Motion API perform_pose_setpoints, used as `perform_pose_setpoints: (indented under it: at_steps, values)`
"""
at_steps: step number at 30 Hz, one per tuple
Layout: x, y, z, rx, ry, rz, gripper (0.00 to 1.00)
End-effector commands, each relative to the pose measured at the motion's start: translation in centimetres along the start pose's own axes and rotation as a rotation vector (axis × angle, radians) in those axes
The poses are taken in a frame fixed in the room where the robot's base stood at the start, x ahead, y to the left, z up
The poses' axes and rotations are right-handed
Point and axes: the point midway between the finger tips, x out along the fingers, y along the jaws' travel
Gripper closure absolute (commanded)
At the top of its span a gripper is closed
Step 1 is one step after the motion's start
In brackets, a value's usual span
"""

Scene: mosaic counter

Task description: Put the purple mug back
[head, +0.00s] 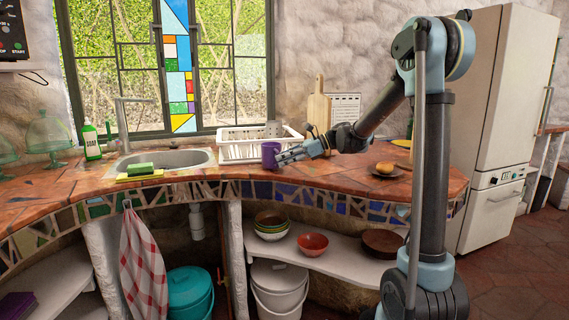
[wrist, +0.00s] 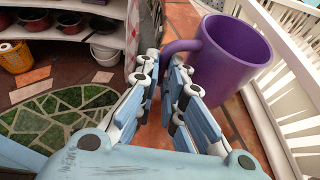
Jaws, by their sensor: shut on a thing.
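The purple mug (head: 270,154) is upright at the counter, just in front of the white dish rack. It fills the upper right of the wrist view (wrist: 235,55), with its handle pointing left. My gripper (head: 290,156) reaches the mug from the right in the head view. In the wrist view, the fingers (wrist: 165,85) are closed around the lower part of the mug's handle. The fingertips partly hide the handle. I cannot tell whether the mug's base touches the counter.
The white dish rack (head: 238,151) stands close behind the mug. A sink (head: 165,159) with a sponge (head: 139,169) is to the left. A plate with a bun (head: 384,168) lies to the right. The tiled counter (head: 225,177) is clear in front of the mug.

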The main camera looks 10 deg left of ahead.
Motion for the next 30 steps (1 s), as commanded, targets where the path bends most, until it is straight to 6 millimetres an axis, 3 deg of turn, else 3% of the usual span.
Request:
perform_pose_setpoints:
  at_steps: [11, 12, 15, 26, 30]
  values:
    - [0.3, 0.0, -0.7, 0.000, -0.001, 0.000, 1.00]
    - [0.3, 0.0, -0.7, 0.000, 0.000, 0.000, 0.89]
    - [0.3, 0.0, -0.7, 0.000, 0.000, 0.000, 0.71]
    - [0.3, 0.0, -0.5, 0.000, 0.000, 0.001, 0.71]
    - [-0.8, 0.0, -0.5, 0.000, 0.000, 0.001, 0.71]
